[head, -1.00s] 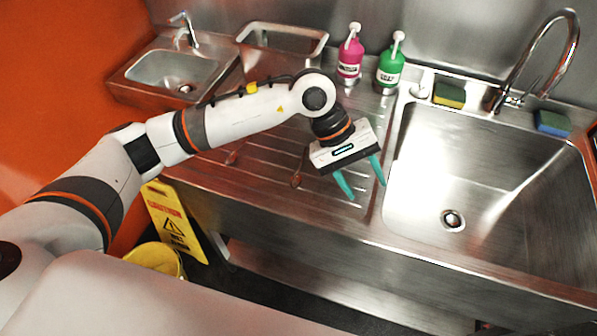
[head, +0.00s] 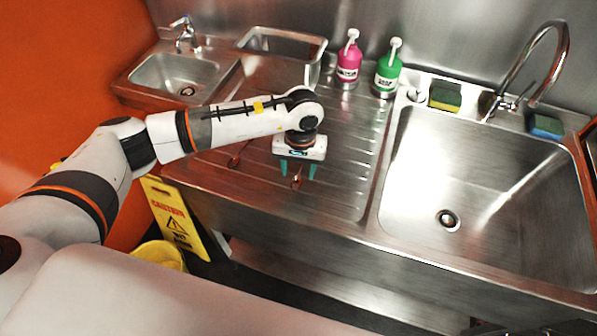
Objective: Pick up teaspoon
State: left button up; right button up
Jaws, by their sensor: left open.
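Two small reddish-brown utensils lie on the steel drainboard (head: 342,185). One, a spoon-like piece (head: 296,183), shows just below and between the fingers of my left gripper (head: 298,174); most of it is hidden by the gripper. The other utensil (head: 234,160) lies further left, partly hidden by my left arm. I cannot tell which is the teaspoon. My left gripper is open, its teal fingers pointing down on either side of the nearer utensil. I cannot tell whether they touch the board. My right gripper is not in view.
The large sink (head: 470,175) is at right, with a tall tap (head: 560,60). A pink bottle (head: 348,62), a green bottle (head: 388,70) and sponges (head: 445,96) stand along the back. A yellow caution sign (head: 175,215) stands below.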

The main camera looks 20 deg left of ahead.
aim_at(296, 184)
pick_arm(q)
jog(key=f, duration=0.1)
jog(key=f+p, duration=0.1)
jog(key=f, duration=0.1)
jog(key=shift+s+a+f, duration=0.1)
jog(key=shift+s+a, duration=0.05)
jog(key=shift+s, duration=0.1)
jog(key=shift+f, duration=0.25)
jog(key=c, duration=1)
jog(key=shift+c, duration=0.2)
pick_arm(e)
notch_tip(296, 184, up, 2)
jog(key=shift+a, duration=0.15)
pick_arm(q)
jog(key=shift+w+r, duration=0.1)
jog(key=shift+r, duration=0.1)
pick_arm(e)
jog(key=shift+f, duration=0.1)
